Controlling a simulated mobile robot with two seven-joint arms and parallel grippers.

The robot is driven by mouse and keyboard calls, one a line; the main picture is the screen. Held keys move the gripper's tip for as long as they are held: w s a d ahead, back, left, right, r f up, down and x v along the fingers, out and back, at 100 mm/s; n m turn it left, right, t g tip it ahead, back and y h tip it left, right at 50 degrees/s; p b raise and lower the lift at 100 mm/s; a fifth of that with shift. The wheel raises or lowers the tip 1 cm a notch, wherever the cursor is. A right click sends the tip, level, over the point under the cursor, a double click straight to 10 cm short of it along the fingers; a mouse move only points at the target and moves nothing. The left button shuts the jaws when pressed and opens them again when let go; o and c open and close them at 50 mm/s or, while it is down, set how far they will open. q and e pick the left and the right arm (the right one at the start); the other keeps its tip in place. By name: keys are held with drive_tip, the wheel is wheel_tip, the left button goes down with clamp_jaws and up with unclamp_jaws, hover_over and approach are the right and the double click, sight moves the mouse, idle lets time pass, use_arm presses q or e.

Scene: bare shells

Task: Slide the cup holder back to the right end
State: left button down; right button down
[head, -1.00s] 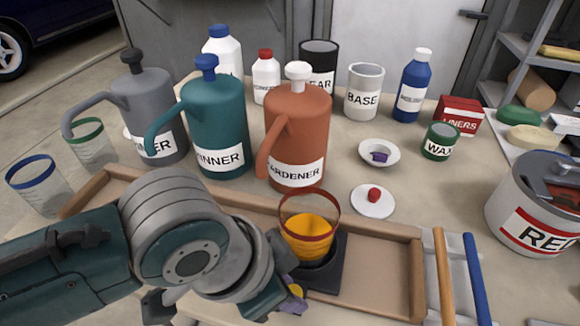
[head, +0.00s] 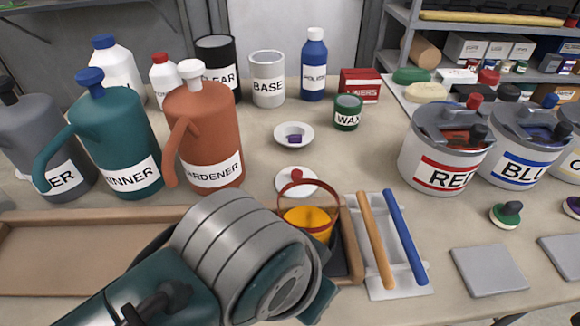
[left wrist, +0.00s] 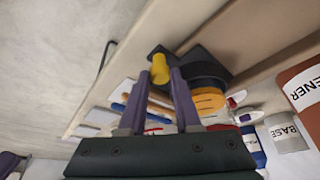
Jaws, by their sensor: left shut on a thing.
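The dark cup holder (head: 339,262) sits in the long wooden tray (head: 80,252), close against its right end wall (head: 351,240). I cannot tell if they touch. A clear cup with a red rim and orange-yellow contents (head: 308,220) stands upright in the holder. In the left wrist view the holder (left wrist: 207,63) has a yellow knob (left wrist: 160,66). My left gripper (left wrist: 160,76) is shut on this knob, with a purple finger on each side. In the head view my left arm hides the fingers and the holder's front. My right gripper is not in view.
A white tray with an orange and a blue handle (head: 388,250) lies just right of the wooden tray. Jugs, including the orange one (head: 204,140), stand behind it. A red-labelled tin (head: 440,160) stands further right. The wooden tray's left part is empty.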

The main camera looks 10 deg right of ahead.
use_arm(q)
drive_tip(key=c, duration=1)
unclamp_jaws()
drive_tip(key=shift+d, duration=0.15)
drive_tip(key=shift+c, duration=0.2)
drive_tip(key=o, duration=0.3)
drive_tip(key=shift+d, duration=0.15)
drive_tip(key=shift+o, duration=0.6)
drive_tip(key=shift+r, duration=0.1)
drive_tip(key=p+v, duration=0.4)
drive_tip(key=v, duration=0.6)
